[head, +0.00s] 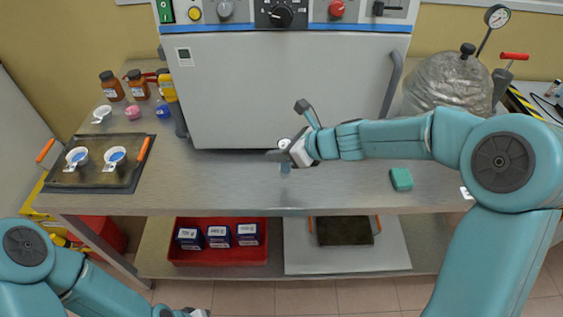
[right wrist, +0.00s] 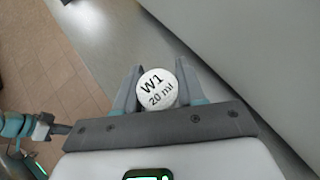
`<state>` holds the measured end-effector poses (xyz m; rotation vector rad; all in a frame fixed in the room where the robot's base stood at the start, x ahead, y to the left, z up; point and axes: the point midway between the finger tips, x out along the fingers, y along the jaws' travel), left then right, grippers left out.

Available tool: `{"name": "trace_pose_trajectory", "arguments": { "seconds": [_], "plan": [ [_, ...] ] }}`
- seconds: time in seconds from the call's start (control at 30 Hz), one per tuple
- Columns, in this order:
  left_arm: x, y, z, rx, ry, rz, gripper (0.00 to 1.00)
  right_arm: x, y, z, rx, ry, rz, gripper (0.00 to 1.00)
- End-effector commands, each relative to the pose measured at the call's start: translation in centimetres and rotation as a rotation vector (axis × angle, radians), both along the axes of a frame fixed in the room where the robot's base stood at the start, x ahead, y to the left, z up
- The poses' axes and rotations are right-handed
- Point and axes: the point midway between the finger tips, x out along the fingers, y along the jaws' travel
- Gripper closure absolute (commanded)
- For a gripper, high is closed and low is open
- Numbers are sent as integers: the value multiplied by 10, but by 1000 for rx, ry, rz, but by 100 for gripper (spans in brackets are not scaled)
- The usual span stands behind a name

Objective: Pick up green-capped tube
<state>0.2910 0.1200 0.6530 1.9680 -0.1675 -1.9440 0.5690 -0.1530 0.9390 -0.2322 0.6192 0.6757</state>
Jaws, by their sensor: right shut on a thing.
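My right gripper (head: 280,155) is shut on a small vial whose round white top reads "W1 20 ml". The vial top (right wrist: 157,88) sits between the two fingers in the right wrist view. In the head view a bluish part of the vial (head: 285,168) shows just below the fingers, over the worktop. I cannot tell whether it touches the worktop. I see no green cap in either view. My left gripper (head: 195,312) shows only in part at the bottom edge of the head view, and its fingers are not clear.
The steel worktop (head: 220,185) is mostly bare in the middle. A large grey cabinet (head: 270,90) stands behind the right gripper. A green block (head: 401,179) lies to the right. A tray (head: 75,180) with two dishes is at left. A red bin (head: 217,257) sits on the lower shelf.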

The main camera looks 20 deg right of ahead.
Motion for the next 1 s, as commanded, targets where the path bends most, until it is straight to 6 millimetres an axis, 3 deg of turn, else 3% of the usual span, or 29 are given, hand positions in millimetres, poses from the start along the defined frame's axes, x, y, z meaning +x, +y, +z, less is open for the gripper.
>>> {"name": "trace_pose_trajectory", "arguments": {
  "seconds": [0.03, 0.13, 0.57, 0.6, 0.67, 1.0],
  "plan": [
    [0, 0, -12, 0, 0, 0, 100, 0, 0, -16, 1, 2, 0, 90],
    [0, 0, -17, 0, 1, 0, 100, 0, 1, -26, 0, 1, -1, 90],
    [0, 0, -21, 0, 0, 0, 100, 0, 1, -30, 0, 0, -1, 90],
    [0, 0, -20, 0, 0, 0, 100, 0, 1, -29, 0, 0, -1, 54],
    [0, 0, -19, 0, 0, 0, 100, 0, 1, -29, 0, 0, 0, 36],
    [0, 0, -15, 0, 0, 0, 100, 0, 1, -25, 0, 0, 0, 36]
  ]
}}
